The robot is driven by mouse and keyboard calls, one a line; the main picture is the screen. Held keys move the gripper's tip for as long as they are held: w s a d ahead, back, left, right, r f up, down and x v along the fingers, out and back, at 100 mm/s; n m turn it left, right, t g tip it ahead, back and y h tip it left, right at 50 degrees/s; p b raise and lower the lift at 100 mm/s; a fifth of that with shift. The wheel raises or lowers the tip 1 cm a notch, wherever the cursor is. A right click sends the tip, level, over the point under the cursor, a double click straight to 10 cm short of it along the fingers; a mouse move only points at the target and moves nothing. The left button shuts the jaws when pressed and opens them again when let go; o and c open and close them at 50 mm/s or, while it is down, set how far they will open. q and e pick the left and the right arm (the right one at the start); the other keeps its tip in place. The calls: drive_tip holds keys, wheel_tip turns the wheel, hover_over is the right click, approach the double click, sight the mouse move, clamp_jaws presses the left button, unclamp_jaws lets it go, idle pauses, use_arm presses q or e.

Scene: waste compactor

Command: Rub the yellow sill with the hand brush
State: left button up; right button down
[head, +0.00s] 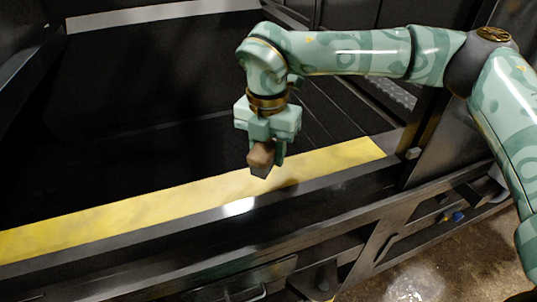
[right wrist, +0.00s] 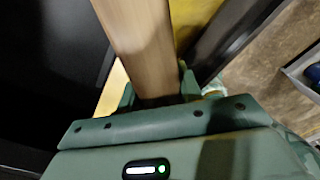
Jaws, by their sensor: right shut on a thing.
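The yellow sill (head: 130,206) runs as a worn, smudged strip from the left edge to the right of centre in the head view. My right gripper (head: 265,149) points down over the sill, right of its middle. It is shut on the hand brush (head: 261,155), whose brown wooden part shows end-on with a grey part below. I cannot tell whether the brush touches the sill. In the right wrist view the wooden brush (right wrist: 137,42) sticks up from between the fingers, with the yellow sill (right wrist: 190,22) behind it. My left gripper is not in view.
The dark open compactor bay (head: 150,110) lies behind the sill. A dark metal frame (head: 200,245) runs along its front, and a dark post (head: 425,140) stands at its right end. The brown floor (head: 450,255) shows at lower right.

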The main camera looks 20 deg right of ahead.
drive_tip(key=shift+w+r, duration=0.1)
drive_tip(key=shift+r, duration=0.05)
drive_tip(key=shift+r, duration=0.1)
drive_tip(key=shift+r+p, duration=0.9)
drive_tip(key=shift+r, duration=0.65)
drive_tip(key=shift+f, duration=0.15)
